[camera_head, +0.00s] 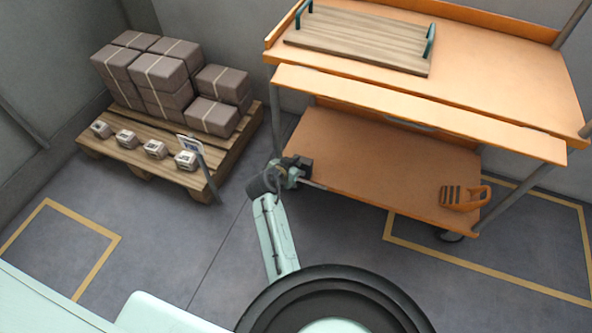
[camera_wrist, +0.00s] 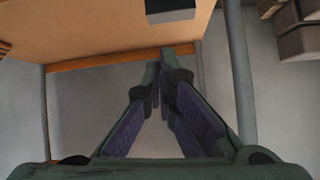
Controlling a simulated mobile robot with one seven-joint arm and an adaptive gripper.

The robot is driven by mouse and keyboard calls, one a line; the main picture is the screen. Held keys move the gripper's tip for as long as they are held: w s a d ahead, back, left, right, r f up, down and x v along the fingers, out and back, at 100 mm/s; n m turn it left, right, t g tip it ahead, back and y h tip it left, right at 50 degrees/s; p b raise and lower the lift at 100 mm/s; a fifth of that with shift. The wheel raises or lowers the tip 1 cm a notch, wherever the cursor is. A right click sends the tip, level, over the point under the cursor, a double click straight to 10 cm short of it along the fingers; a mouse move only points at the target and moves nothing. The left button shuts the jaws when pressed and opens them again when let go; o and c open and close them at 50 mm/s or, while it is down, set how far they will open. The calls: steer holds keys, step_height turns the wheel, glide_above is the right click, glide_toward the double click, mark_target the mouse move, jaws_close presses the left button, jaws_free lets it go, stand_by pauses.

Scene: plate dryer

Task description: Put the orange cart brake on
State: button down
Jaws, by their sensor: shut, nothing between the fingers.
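The orange cart (camera_head: 400,170) stands at the right of the head view, with a top, a front ledge and a lower shelf on grey posts. A dark caster (camera_head: 450,236) shows under the lower shelf's front right corner; I cannot make out a brake lever on it. The front left corner's underside is hidden by my arm. My gripper (camera_wrist: 163,75) is shut and empty in the wrist view, its fingertips together in front of an orange cart edge (camera_wrist: 110,61). In the head view my wrist is beside the lower shelf's left end; contact cannot be told.
A wooden board with dark handles (camera_head: 360,42) lies on the cart top. An orange item with dark stripes (camera_head: 461,198) sits on the lower shelf. A pallet (camera_head: 130,160) with stacked boxes (camera_head: 150,75) and a sign post (camera_head: 207,175) stands left. The floor between is clear.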

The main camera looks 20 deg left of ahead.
steer(key=f, duration=0.2)
steer(key=w+f, duration=0.1)
steer(key=f, duration=0.1)
steer(key=f+p, duration=0.1)
steer(key=shift+w+a+f, duration=0.15)
steer(key=shift+w+f, duration=0.15)
steer(key=shift+f, duration=0.1)
steer(key=shift+s+f, duration=0.1)
steer(key=shift+f, duration=0.05)
